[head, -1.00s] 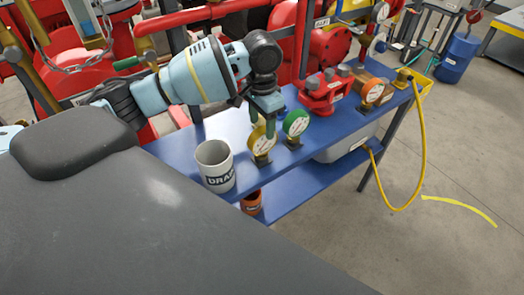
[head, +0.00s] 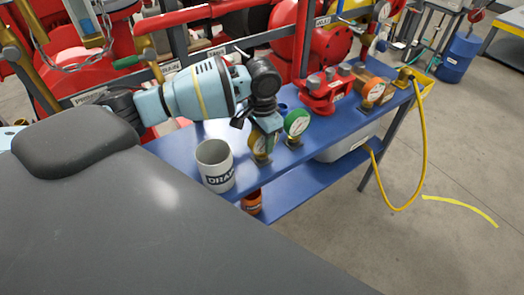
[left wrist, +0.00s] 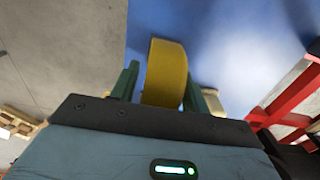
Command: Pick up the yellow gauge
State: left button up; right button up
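The yellow gauge (head: 259,146) stands on the blue bench top (head: 200,140), with its face partly covered by my left gripper (head: 266,140). In the left wrist view the gauge's yellow rim (left wrist: 166,72) sits between the two green fingers of my left gripper (left wrist: 160,85). A gap shows between the left finger and the gauge; the right finger is close beside it. The gripper looks open around the gauge. My right gripper is not in view.
A green-rimmed gauge (head: 296,123) stands close to the right of the yellow one. A red valve block (head: 326,90) and an orange gauge (head: 373,92) are farther back. A yellow hose (head: 424,140) hangs off the right end.

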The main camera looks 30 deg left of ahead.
pick_arm(q)
jog(key=c, duration=0.9)
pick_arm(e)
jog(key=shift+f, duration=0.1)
pick_arm(q)
jog(key=shift+r, duration=0.1)
